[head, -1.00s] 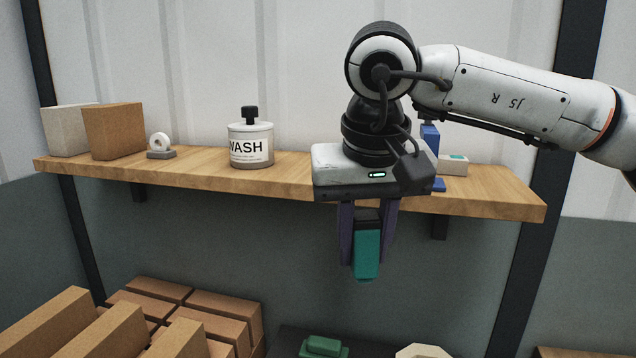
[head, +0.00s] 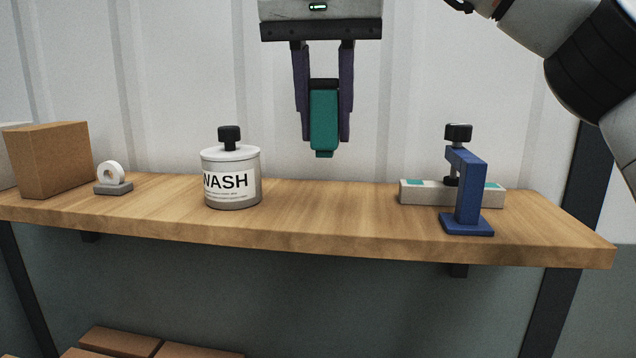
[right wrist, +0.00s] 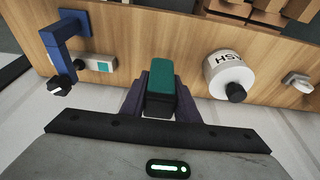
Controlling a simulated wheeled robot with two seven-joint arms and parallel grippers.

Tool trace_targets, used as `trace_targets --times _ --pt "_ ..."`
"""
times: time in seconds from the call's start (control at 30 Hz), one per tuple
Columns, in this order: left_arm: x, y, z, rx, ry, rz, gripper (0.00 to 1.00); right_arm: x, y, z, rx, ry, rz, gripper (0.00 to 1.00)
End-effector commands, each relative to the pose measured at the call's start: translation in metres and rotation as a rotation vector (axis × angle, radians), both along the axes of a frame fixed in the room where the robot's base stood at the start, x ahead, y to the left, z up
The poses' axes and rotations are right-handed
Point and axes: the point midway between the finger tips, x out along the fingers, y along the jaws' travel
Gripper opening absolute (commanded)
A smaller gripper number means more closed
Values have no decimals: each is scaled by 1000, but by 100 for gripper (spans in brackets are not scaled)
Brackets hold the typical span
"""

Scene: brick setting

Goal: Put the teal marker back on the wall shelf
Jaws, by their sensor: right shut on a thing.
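The teal marker (head: 324,118) is a blocky teal piece with a dark upper end. My right gripper (head: 324,122) is shut on it, with a dark purple finger on each side. It hangs upright, small tip down, in the air above the wall shelf (head: 325,212), a wooden plank. In the right wrist view the marker (right wrist: 161,82) sits between the fingers, with the shelf wood (right wrist: 135,40) beyond it. My left gripper is in neither view.
A white WASH jar (head: 231,178) stands left of the marker. A blue clamp (head: 468,190) and a pale block with teal patches (head: 420,192) stand to the right. A tape roll (head: 112,176) and cardboard box (head: 50,160) are far left. The shelf between jar and block is bare.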

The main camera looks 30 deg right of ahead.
Motion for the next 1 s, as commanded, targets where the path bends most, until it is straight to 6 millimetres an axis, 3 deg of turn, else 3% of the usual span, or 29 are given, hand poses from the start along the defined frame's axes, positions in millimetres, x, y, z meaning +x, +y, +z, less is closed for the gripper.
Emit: trace_targets --times 0.13,0.5,0.93,0.97,1.0 --pt "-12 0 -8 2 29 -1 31 0 -1 -25 1 3 2 14" --pt "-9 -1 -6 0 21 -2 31 0 -1 -68 -1 0 -1 14" --pt "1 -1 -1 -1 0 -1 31 1 -1 -78 1 -1 -3 14" --pt "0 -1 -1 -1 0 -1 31 1 -1 -78 1 -1 -3 31" --pt "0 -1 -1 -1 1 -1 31 1 -1 -78 1 -1 -3 38"
